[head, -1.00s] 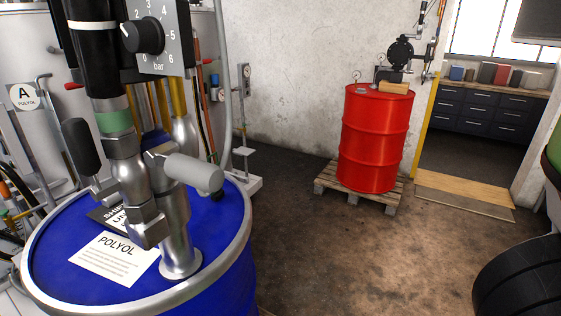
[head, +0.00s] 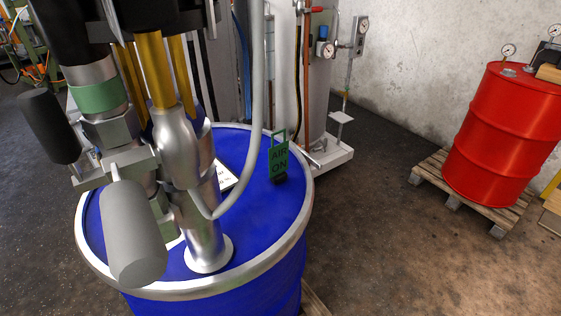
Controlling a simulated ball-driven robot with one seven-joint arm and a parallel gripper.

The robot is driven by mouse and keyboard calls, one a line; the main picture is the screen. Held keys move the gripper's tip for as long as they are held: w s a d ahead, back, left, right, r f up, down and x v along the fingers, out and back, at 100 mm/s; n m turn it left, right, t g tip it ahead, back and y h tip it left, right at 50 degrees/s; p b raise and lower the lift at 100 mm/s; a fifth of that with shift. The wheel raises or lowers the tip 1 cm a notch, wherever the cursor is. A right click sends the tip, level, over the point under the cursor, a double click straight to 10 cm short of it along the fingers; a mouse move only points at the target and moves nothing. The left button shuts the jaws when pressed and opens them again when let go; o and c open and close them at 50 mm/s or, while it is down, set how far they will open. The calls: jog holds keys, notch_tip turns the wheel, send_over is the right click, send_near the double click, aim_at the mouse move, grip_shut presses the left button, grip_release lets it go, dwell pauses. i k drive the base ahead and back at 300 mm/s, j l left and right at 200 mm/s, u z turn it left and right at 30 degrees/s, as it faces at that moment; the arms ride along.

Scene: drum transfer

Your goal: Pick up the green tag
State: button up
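The green tag (head: 279,160) reads "AIR ON" in dark letters and has a green loop at its top. It stands upright or hangs at the far right side of the blue drum's top (head: 262,215), near the rim. What holds it up is hard to tell; a dark patch lies at its foot. The pump assembly (head: 190,170) rises from the drum to its left. My gripper does not show in the head view.
A grey hose (head: 256,110) curves down close to the tag's left. Gauges and pipes (head: 326,50) stand behind the drum. A red drum (head: 505,130) sits on a wooden pallet (head: 435,170) at right. The floor (head: 370,220) between the drums is clear.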

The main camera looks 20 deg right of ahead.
aim_at(278, 154)
jog(key=i+l+u, duration=0.1)
jog(key=u, duration=1.35)
jog(key=l+u, duration=0.3)
jog(key=l, duration=0.15)
jog(key=k+l+u, duration=0.1)
jog(key=l+u, duration=0.2)
jog(key=k+l+u, duration=0.15)
jog(key=l+u, duration=0.15)
jog(key=l, duration=0.2)
jog(key=k+l+u, duration=0.15)
jog(key=l+u, duration=0.15)
jog(key=k+l+u, duration=0.25)
jog(key=l, duration=0.2)
jog(key=k+l+u, duration=0.15)
jog(key=l+u, duration=0.15)
